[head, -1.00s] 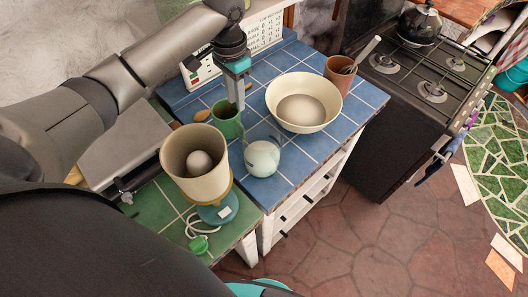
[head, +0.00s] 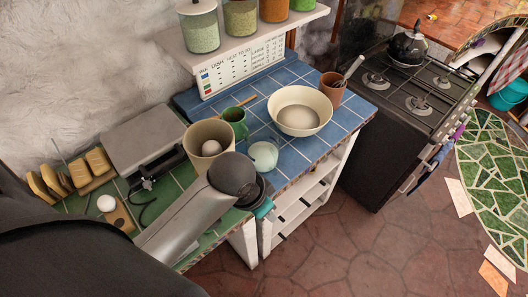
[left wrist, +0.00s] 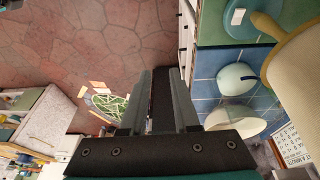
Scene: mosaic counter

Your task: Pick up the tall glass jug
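My right gripper is not in view.
A tall beige pot (head: 197,135) holding a white ball stands left of the jug. A green mug (head: 235,116) is behind it, and a cream bowl (head: 322,119) is at its right. A terracotta cup (head: 334,82) stands farther right. A shelf with jars (head: 205,50) overhangs the back.

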